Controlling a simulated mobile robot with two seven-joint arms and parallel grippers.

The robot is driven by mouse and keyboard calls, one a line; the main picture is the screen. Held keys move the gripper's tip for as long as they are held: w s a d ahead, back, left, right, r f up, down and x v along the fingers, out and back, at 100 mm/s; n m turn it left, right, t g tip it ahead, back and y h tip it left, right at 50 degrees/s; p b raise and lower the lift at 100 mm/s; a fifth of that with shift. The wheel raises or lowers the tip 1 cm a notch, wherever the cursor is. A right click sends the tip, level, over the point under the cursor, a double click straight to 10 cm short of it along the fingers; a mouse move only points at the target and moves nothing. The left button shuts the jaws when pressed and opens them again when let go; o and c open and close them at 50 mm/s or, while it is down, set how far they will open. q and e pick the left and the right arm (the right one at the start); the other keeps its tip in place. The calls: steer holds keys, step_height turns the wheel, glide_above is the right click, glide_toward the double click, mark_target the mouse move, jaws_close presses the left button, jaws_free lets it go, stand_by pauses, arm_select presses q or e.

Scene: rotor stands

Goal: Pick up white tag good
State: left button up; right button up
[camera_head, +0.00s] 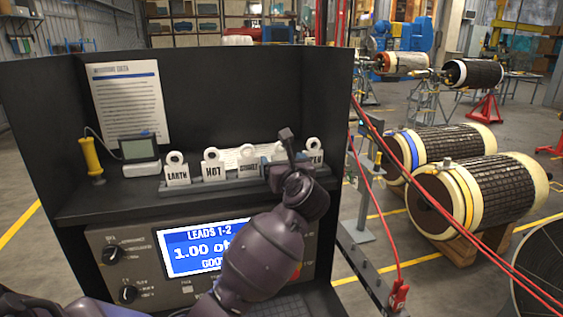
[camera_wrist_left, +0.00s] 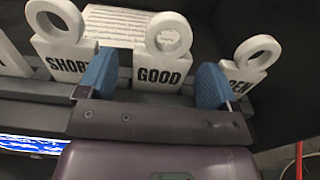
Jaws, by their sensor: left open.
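The white GOOD tag (camera_wrist_left: 161,72), a block with a ring on top, stands upright in a dark rack (camera_wrist_left: 130,97). My left gripper (camera_wrist_left: 154,80) is open, with one blue finger on each side of the GOOD tag, in the gaps beside it. I cannot tell whether either finger touches it. In the head view my left gripper (camera_head: 284,157) is at the right part of the rack and mostly hides the GOOD tag. The SHORT tag (camera_wrist_left: 65,50) stands to its left and the OPEN tag (camera_wrist_left: 247,68) to its right. My right gripper is not in view.
The EARTH tag (camera_head: 177,172) and HOT tag (camera_head: 213,168) stand farther left in the rack. A handheld meter (camera_head: 139,152) and yellow probe (camera_head: 91,158) are at the shelf's left. Dark panels enclose the shelf. A lit display (camera_head: 190,250) is below.

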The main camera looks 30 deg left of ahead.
arm_select(q)
steer(key=shift+c, duration=1.3)
steer(key=c, duration=0.5)
steer(key=shift+c, duration=0.3)
steer(key=shift+r, duration=0.1)
step_height(320, 180, up, 20)
